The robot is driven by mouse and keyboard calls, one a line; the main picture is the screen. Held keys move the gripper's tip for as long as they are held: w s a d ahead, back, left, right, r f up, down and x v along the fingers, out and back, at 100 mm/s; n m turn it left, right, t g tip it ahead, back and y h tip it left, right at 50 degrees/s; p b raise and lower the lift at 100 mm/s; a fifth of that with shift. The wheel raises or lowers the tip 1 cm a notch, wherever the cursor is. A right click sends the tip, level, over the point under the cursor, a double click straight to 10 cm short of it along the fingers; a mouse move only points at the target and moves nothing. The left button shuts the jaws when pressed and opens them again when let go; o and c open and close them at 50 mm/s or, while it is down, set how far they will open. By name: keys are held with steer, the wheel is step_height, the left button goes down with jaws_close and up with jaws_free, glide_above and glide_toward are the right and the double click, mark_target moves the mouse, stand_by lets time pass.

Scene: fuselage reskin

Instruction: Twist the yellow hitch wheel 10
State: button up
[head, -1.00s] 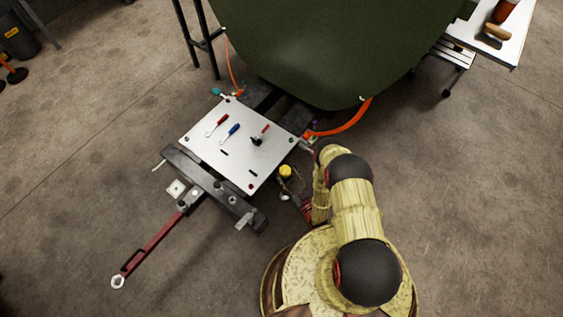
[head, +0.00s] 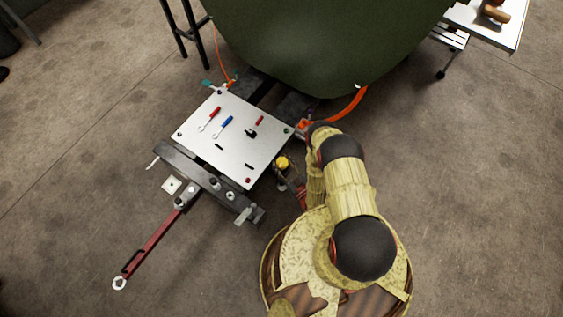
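The small yellow hitch wheel (head: 282,163) shows beside the right edge of the cart's metal plate. My arm bends over at the right of it, and its end comes down just below and right of the wheel. My gripper (head: 286,180) is small and dark here, close by the wheel. I cannot tell whether its fingers touch the wheel or whether they are open or shut.
The metal-topped cart (head: 190,128) carries several small tools. A red tow bar (head: 150,246) sticks out at lower left. The dark green fuselage (head: 330,45) hangs over the cart's far side. An orange hose (head: 345,112) runs right of the cart. Floor at right is clear.

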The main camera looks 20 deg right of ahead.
steer(key=c, duration=0.6)
steer(key=shift+c, duration=0.7)
steer(key=shift+d+n+y, duration=0.1)
steer(key=shift+n+y, duration=0.3)
steer(key=shift+y, duration=0.2)
steer(key=shift+n+g+y, duration=0.6)
steer(key=shift+n+y, duration=0.3)
steer(key=shift+y, duration=0.3)
steer(key=n+g+y, duration=0.4)
steer(key=y, duration=0.1)
steer(key=shift+y, duration=0.4)
steer(key=n+g+y, duration=0.1)
steer(key=n+g, duration=0.1)
steer(key=n+g+y, duration=0.2)
steer(key=g, duration=0.1)
steer(key=shift+s+a+n+g, duration=0.15)
steer(key=shift+a+n+g, duration=0.05)
steer(key=shift+n+g, duration=0.1)
steer(key=shift+n+g+y, duration=0.8)
steer(key=shift+n+g, duration=0.4)
steer(key=shift+g, duration=0.9)
steer(key=o, duration=1.2)
